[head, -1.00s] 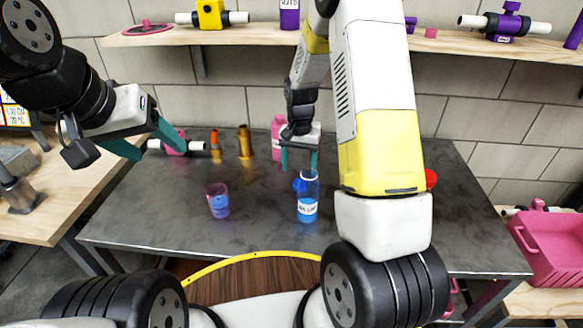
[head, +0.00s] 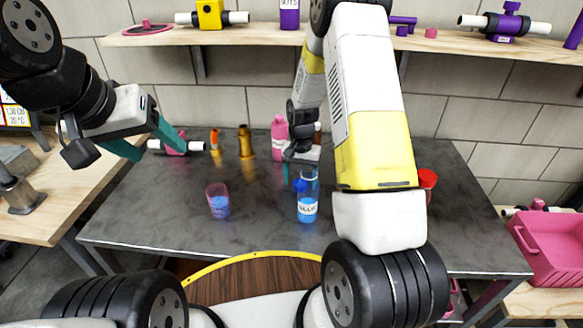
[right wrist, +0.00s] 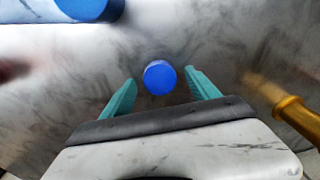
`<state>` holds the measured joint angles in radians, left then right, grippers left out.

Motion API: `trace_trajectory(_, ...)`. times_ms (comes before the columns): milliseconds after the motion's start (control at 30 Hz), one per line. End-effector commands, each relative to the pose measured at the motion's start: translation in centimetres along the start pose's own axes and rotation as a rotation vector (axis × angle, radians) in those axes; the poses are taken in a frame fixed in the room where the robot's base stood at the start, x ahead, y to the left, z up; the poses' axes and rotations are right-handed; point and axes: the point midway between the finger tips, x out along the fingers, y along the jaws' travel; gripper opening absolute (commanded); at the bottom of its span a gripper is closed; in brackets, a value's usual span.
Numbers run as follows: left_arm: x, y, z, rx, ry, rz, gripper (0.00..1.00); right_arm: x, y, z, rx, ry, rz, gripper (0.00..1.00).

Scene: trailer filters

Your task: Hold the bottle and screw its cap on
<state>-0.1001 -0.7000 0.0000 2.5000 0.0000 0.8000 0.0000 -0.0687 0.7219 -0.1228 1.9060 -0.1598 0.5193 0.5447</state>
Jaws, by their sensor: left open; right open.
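The clear bottle with blue liquid and a white label (head: 307,209) stands upright and open on the dark table. Its blue liquid and side show in the right wrist view (right wrist: 82,8), cut off at the top left. The blue cap (head: 299,185) appears just behind and left of the bottle's neck. In the right wrist view the cap (right wrist: 160,77) lies between the fingertips, with a gap on each side. My right gripper (right wrist: 161,76) is open and empty, pointing down behind the bottle. My left gripper (head: 163,154) is open and empty, above the table's left side.
A pink cup with blue contents (head: 218,201) stands left of the bottle. A pink bottle (head: 279,138), a gold bottle (head: 245,142) and an orange-topped bottle (head: 214,141) stand farther back. A red item (head: 428,180) is partly behind my right arm. The table's front left is clear.

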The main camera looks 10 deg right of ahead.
Motion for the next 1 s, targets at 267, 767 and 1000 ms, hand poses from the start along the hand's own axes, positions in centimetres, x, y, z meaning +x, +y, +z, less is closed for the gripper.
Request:
trace_trajectory(267,0.0,0.0,0.0,0.000,0.000,0.000,0.64,0.0,0.0,0.0,0.000,0.000,0.000,0.44)
trace_trajectory(767,0.0,0.0,0.0,0.000,0.000,0.000,0.64,-0.7,-0.1,-0.1,0.000,0.003,-0.001,0.06)
trace_trajectory(1000,0.0,0.0,0.0,0.000,0.000,0.000,0.64,-5.1,-0.1,-0.1,0.001,0.004,-0.003,0.06)
